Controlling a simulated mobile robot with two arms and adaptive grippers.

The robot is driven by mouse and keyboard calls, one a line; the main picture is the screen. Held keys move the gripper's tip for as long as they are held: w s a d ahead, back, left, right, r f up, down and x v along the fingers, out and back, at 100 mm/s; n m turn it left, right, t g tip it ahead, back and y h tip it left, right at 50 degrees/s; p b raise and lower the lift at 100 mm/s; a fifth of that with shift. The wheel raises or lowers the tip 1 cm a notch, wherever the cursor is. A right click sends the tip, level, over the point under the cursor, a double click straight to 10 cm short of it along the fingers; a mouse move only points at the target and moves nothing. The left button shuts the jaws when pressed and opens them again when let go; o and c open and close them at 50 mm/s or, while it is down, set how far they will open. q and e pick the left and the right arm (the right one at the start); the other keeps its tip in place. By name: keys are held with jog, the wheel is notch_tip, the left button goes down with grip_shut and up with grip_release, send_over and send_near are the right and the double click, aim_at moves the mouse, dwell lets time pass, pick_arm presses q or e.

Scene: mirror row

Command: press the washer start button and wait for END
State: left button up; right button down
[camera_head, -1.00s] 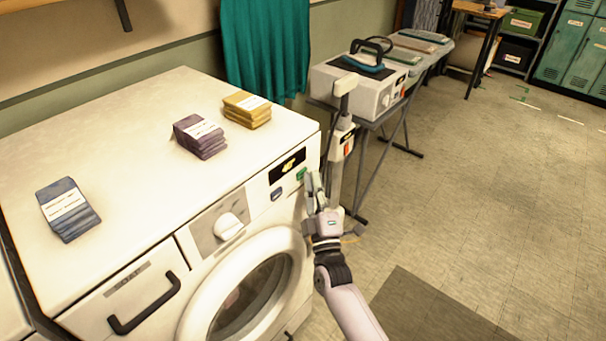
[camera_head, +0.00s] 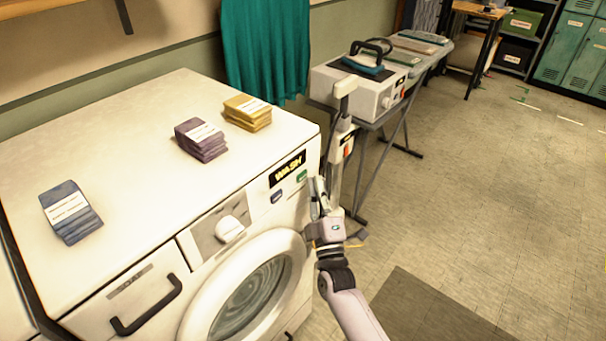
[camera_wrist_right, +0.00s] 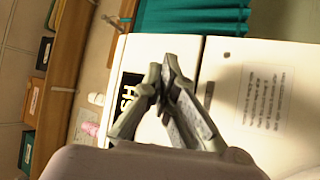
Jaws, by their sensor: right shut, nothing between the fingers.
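The white washer (camera_head: 130,190) stands at the left in the head view, with its round door (camera_head: 250,290) at the front. Its display (camera_head: 287,170) reads WASH in yellow. A green button (camera_head: 302,176) sits just below the display's right end, and a grey button (camera_head: 277,196) is left of it. My right gripper (camera_head: 318,182) is shut and empty, just in front of the panel and right of the green button, apart from it. In the right wrist view the closed fingers (camera_wrist_right: 163,78) partly cover the display (camera_wrist_right: 127,95). My left gripper is not in view.
Blue (camera_head: 70,212), purple (camera_head: 200,140) and yellow (camera_head: 247,112) folded cloth stacks lie on the washer top. An ironing board with a white box and iron (camera_head: 362,68) stands behind at the right. The floor (camera_head: 490,200) at the right is open.

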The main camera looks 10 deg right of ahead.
jog(key=shift+s+d, duration=0.1)
jog(key=s+d+p, duration=0.1)
jog(key=s, duration=0.1)
jog(key=s+d+p, duration=0.1)
jog(key=s+d, duration=0.1)
dwell(0.6)
jog(key=shift+w, duration=0.1)
dwell(0.5)
